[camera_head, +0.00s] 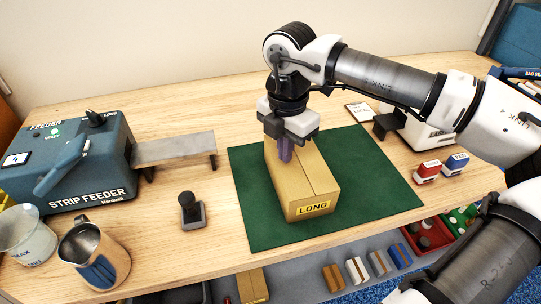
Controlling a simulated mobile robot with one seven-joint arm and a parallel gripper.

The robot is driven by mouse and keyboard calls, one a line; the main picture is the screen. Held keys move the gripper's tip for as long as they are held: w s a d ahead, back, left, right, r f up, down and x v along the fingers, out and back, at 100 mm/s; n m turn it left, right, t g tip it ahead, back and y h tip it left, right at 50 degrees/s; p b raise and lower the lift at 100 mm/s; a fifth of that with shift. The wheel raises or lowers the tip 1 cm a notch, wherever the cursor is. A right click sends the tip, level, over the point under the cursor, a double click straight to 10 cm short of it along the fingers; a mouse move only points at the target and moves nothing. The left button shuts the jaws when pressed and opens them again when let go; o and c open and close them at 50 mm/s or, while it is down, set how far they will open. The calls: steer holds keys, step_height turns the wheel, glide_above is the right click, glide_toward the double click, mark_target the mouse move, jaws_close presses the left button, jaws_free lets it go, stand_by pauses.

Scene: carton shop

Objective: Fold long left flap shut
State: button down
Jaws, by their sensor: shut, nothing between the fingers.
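The gripper hides the far part of the carton.
A blue strip feeder (75,160) with a metal outfeed shelf (175,148) stands at left. A black-handled stamp (191,208), a metal jug (97,258) and a beaker (27,235) stand front left. Red and blue stamps (428,171) stand right of the mat. Mat space around the carton is clear.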

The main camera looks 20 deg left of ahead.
step_height(320, 180, up, 7)
steer(key=p, duration=0.3)
steer(key=shift+f, duration=0.2)
stand_by(0.4)
